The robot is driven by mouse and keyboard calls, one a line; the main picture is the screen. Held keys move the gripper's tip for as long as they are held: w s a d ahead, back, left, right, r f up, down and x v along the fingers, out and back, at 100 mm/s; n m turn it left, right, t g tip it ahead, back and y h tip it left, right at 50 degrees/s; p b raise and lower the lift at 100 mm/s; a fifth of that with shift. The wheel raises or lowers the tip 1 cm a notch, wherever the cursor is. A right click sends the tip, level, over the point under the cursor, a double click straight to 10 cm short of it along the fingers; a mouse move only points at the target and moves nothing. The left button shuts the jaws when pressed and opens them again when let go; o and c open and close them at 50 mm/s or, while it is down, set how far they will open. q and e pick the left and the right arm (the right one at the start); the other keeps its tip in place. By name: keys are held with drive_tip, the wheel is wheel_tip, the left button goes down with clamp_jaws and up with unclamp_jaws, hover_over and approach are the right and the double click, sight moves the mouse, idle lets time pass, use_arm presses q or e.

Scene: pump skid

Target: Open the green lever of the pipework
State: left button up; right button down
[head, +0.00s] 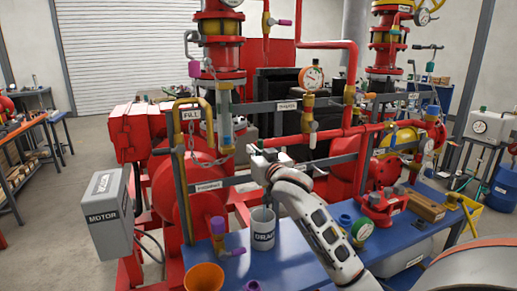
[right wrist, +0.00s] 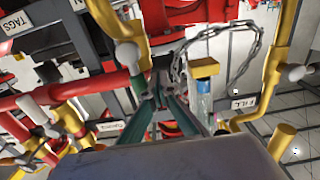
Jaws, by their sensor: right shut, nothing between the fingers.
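My right gripper (head: 258,158) is in front of the red and yellow pipework in the head view, its arm coming up from the lower right. Its fingers (right wrist: 160,85) are together and hold nothing; they point into the pipes in the right wrist view. A yellow pipe (right wrist: 112,30) with a pale knob and a red pipe (right wrist: 100,88) lie close to the fingertips in that view. Part of the pipework behind my gripper is hidden. My left gripper is not in view.
A blue bench (head: 290,265) carries a grey drain bucket (head: 263,230), an orange funnel (head: 204,276) and a purple-handled valve (head: 218,228). A grey motor box (head: 108,215) stands at left. A chain (right wrist: 245,65) hangs beside a clear tube (right wrist: 205,100).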

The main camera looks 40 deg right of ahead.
drive_tip(key=a+v, duration=0.1)
drive_tip(key=v, duration=0.8)
idle(0.8)
drive_tip(key=shift+w+a, duration=0.1)
drive_tip(key=shift+w, duration=0.05)
idle(0.3)
